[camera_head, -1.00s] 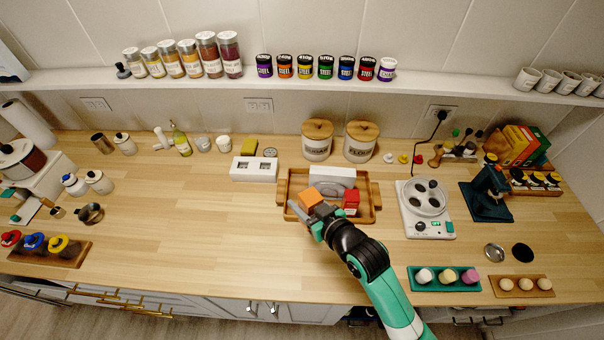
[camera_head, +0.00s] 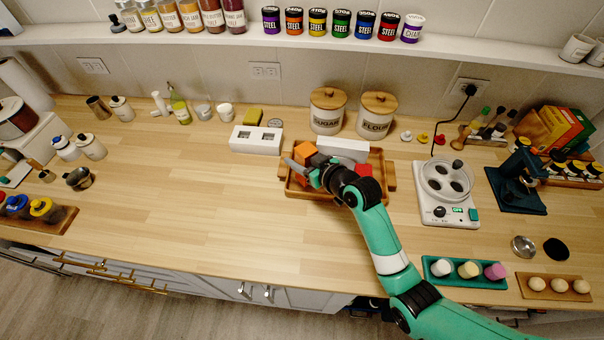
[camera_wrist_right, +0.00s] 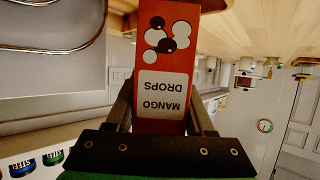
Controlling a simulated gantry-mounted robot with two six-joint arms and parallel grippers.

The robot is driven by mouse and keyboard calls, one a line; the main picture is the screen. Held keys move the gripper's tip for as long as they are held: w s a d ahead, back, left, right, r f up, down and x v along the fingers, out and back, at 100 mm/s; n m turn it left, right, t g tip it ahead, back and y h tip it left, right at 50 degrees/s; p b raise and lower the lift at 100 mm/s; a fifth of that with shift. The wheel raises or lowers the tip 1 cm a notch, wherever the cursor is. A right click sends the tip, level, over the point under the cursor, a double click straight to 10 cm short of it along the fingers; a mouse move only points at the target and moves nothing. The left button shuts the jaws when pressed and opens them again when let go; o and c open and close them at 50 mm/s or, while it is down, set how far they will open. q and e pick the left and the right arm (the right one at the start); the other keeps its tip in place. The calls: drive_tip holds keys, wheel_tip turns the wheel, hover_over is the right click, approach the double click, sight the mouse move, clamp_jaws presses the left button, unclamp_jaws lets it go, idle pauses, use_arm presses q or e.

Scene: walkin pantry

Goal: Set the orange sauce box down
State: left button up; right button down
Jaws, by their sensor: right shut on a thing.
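My right gripper (camera_head: 305,170) is shut on the orange box (camera_head: 304,150), over the left part of the wooden tray (camera_head: 294,191). In the right wrist view the orange box (camera_wrist_right: 161,70) stands between the two fingers, with a white "MANGO DROPS" label reading upside down. I cannot tell whether its base touches the tray. A red box (camera_head: 363,169) and a white block (camera_head: 343,149) are in the tray, to the right of the orange box and partly hidden by my right gripper. My left gripper is not in view.
Sugar (camera_head: 326,112) and flour (camera_head: 376,116) canisters stand behind the tray. The counter left of the tray is largely clear.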

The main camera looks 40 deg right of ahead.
drive_tip(key=shift+w+d+f, duration=0.6)
drive_tip(key=shift+d+f, duration=0.15)
drive_tip(key=shift+f, duration=0.05)
wheel_tip(320, 180, down, 3)
drive_tip(key=shift+f, duration=0.1)
drive_tip(key=shift+w, duration=0.1)
drive_tip(key=shift+f, duration=0.25)
drive_tip(key=c, duration=0.5)
unclamp_jaws()
drive_tip(key=shift+r, duration=0.1)
drive_tip(key=shift+c, duration=0.2)
